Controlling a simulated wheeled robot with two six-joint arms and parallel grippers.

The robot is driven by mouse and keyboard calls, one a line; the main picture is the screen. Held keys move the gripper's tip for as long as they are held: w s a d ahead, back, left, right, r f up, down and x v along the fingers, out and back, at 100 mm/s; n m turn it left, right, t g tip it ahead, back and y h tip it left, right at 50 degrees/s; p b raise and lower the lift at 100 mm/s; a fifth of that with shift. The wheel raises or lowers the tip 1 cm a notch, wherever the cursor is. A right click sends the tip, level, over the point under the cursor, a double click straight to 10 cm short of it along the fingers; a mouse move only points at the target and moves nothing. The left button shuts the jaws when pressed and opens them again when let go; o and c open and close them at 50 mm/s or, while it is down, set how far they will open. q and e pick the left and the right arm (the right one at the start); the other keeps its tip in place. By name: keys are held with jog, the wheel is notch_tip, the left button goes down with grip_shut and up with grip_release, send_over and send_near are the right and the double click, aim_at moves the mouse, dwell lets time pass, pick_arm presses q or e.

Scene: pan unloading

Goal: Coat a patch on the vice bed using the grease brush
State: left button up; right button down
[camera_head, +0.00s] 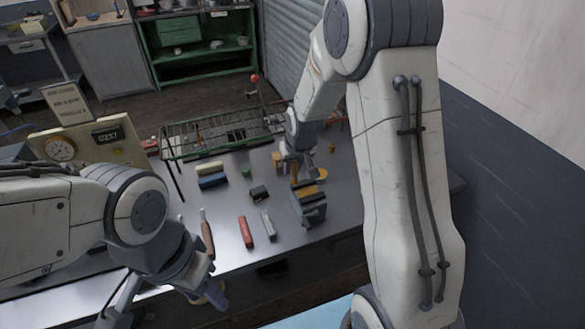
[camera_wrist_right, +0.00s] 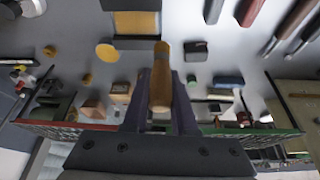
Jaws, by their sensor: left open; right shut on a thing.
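The vice (camera_head: 309,207) stands near the right end of the grey bench, with a flat yellow-orange surface on top. In the right wrist view, a yellow patch (camera_wrist_right: 137,22) shows on its bed at the top. My right gripper (camera_head: 297,170) is beside the vice's far end in the head view. In the right wrist view it is shut on the grease brush (camera_wrist_right: 160,80), whose wooden handle stands between the fingers. The brush's bristles cannot be made out. My left gripper (camera_head: 205,288) is open near the bench's front edge, partly hidden by its own wrist.
A red block (camera_head: 245,232), a grey tool (camera_head: 268,224) and a wooden-handled tool (camera_head: 207,235) lie on the front of the bench. A dark block (camera_head: 259,193) lies left of the vice. A wire rack (camera_head: 215,135) and a gauge panel (camera_head: 90,142) stand behind.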

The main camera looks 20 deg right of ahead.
jog(key=shift+r, duration=0.15)
notch_tip(320, 180, up, 3)
jog(key=shift+f+p, duration=0.1)
jog(key=shift+p, duration=0.95)
jog(key=shift+f, duration=0.1)
